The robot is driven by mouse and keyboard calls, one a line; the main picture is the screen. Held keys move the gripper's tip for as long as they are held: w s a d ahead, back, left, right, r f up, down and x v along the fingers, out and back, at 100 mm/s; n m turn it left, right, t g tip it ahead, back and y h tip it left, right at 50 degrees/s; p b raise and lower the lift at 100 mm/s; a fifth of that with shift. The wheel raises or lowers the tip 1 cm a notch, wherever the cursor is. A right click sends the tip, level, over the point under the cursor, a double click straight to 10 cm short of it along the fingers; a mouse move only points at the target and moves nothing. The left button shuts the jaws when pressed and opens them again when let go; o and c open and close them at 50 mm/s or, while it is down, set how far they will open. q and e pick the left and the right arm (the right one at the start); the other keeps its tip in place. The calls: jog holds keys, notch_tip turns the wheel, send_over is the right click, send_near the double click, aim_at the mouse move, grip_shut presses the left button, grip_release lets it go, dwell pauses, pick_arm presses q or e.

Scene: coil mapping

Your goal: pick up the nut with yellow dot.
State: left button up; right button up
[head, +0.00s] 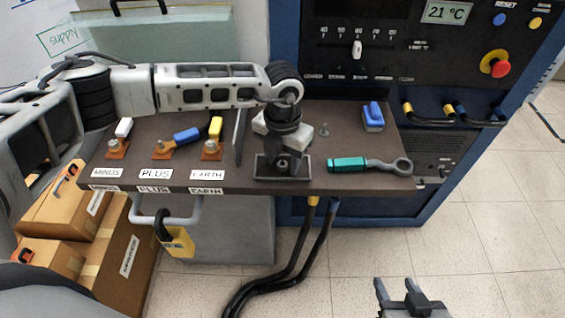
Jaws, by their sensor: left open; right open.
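I cannot make out a nut with a yellow dot; it may be hidden under or behind my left gripper. My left gripper (283,168) points down over the front part of the brown bench (240,183), to the right of the EARTH terminal. It is open, and the space between its fingers is hard to see. My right gripper (398,290) is open and empty at the bottom of the picture, over the floor and away from the bench. A small bolt (323,131) stands upright on the bench, to the right of my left gripper.
A teal-handled wrench (370,165) and a blue object (373,117) lie at the bench's right. Terminals labelled MINUS (118,148), PLUS (163,149) and EARTH (211,148) stand at the left. A control panel (420,50) rises behind. Black cables (302,250) hang in front.

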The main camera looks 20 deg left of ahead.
pick_arm(q)
grip_shut()
jog(key=shift+r, duration=0.15)
